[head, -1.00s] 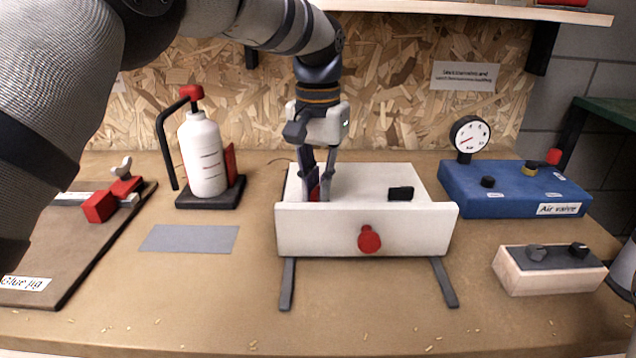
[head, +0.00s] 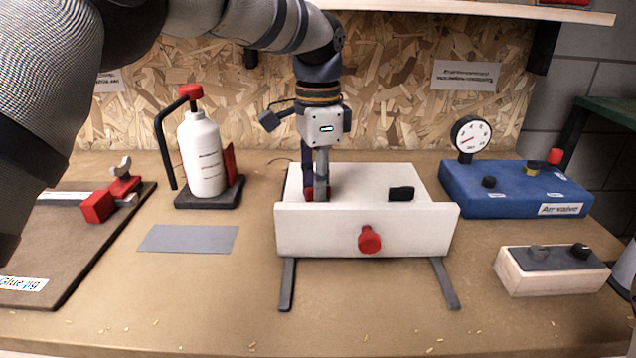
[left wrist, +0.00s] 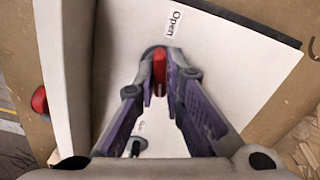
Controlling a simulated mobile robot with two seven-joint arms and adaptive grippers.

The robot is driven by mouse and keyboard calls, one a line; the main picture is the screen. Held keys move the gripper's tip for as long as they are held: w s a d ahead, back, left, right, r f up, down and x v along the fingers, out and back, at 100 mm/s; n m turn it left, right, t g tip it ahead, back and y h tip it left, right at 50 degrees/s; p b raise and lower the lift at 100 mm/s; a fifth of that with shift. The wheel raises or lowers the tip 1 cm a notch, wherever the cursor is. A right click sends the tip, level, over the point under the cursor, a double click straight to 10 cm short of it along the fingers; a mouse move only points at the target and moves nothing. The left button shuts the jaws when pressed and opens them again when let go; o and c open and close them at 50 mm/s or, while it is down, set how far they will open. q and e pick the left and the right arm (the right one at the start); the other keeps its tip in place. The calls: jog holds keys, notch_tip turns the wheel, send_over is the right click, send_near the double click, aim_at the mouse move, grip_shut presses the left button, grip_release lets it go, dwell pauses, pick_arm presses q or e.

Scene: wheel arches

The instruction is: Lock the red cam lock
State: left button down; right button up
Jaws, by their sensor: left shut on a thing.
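The white box (head: 367,177) stands mid-bench with an upright front panel. The red cam lock (left wrist: 159,72) sits on its top face, on a dark round base. My left gripper (head: 316,188) points straight down behind the front panel, at the left of the top face. It is shut on the cam lock's red lever, which shows between the purple-grey fingers in the left wrist view. An "Open" label (left wrist: 173,22) lies just beyond the lever. Another small label near the fingers is too small to read. My right gripper is not identifiable.
A red knob (head: 369,239) sticks out of the front panel, and a black piece (head: 401,193) sits on the top. A glue bottle (head: 203,152) stands left, a blue air-valve box (head: 514,188) right. The bench in front is mostly clear.

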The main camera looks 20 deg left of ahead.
pick_arm(q)
jog(key=shift+m, duration=0.7)
jog(key=c, duration=1.7)
grip_release()
notch_tip(320, 180, up, 12)
jog(key=shift+r, duration=0.1)
